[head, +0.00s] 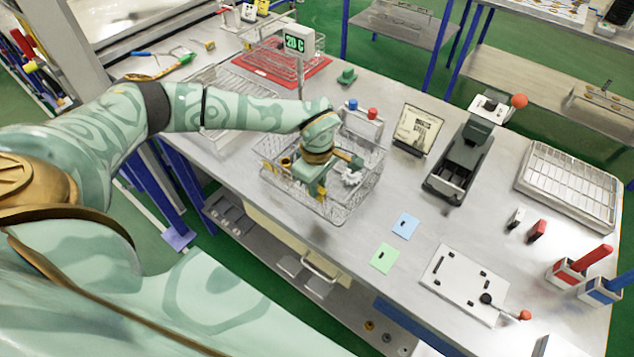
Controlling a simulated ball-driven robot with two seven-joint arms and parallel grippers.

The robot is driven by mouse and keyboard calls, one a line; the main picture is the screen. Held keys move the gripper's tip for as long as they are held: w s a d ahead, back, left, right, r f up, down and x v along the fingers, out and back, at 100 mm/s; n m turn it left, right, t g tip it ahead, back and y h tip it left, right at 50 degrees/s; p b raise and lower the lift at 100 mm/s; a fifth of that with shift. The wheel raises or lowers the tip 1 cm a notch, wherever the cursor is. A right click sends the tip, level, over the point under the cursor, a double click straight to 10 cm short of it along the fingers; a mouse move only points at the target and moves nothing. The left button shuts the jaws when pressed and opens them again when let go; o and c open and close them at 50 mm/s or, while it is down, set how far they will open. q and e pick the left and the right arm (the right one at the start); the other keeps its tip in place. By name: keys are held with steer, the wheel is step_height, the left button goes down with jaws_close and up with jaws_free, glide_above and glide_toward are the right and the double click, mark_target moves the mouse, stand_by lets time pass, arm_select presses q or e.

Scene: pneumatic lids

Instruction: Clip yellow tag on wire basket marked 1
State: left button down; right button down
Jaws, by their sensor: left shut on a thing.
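The wire basket (345,212) stands on the steel bench, near its front edge. No number can be read on it. My left gripper (323,184) is down at the basket's front part, over and partly inside its outline. It is shut on a small yellow piece, which looks like the yellow tag (322,191); its shape is mostly hidden. I cannot tell whether the tag touches the wire. White parts (352,177) lie in the basket beside the gripper. My right gripper is not in view.
A blue tag (405,225) and a green tag (384,259) lie flat to the right. A sign post (300,45), a card stand (418,130) and a black-topped device (460,165) stand behind. A white plate (462,283) lies at front right. Another wire rack (212,85) is at left.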

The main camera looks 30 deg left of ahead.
arm_select(q)
steer(key=c, duration=0.9)
jaws_free()
step_height(320, 180, up, 7)
steer(key=p, duration=0.6)
stand_by(0.4)
